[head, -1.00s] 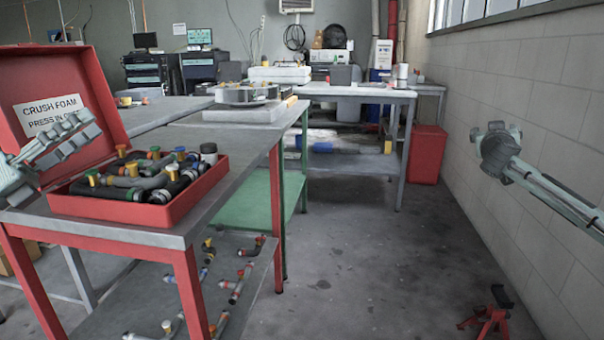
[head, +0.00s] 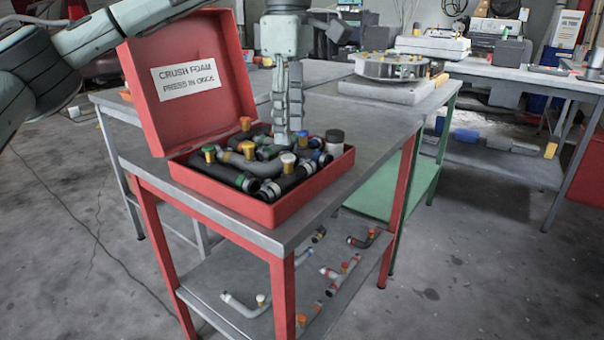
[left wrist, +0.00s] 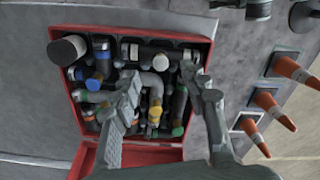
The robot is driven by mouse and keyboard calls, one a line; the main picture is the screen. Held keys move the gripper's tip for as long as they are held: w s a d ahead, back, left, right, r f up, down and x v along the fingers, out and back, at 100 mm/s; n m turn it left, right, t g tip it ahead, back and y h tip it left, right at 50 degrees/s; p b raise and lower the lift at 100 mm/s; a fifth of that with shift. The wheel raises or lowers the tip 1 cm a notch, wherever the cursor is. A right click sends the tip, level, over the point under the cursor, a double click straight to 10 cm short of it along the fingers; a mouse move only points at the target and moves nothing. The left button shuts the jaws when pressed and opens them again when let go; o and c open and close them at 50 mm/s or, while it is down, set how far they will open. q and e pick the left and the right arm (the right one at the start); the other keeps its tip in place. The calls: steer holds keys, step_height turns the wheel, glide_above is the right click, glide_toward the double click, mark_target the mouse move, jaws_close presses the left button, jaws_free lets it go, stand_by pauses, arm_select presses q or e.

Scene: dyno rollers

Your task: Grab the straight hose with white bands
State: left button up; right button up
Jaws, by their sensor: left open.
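A straight black hose with white bands near its ends (head: 287,181) lies in the open red case along its front wall. It also shows near the top of the case in the left wrist view (left wrist: 158,53). My left gripper (head: 287,138) points down over the case, among the hoses in the picture. In the left wrist view its two fingers (left wrist: 160,78) are spread apart, with their tips just short of the banded hose. I see nothing held. My right gripper is out of view.
The case (head: 312,195) also holds curved hoses with yellow, green and blue caps and a dark jar (head: 334,144). Its lid (head: 187,75) stands up behind. Loose hoses lie on the lower shelf (head: 240,262). Orange cones (left wrist: 268,103) show beside the case in the left wrist view.

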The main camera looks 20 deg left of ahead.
mark_target(290, 156)
arm_select(q)
step_height(290, 156, down, 7)
steer(key=shift+r, duration=0.2)
jaws_close()
stand_by(0.3)
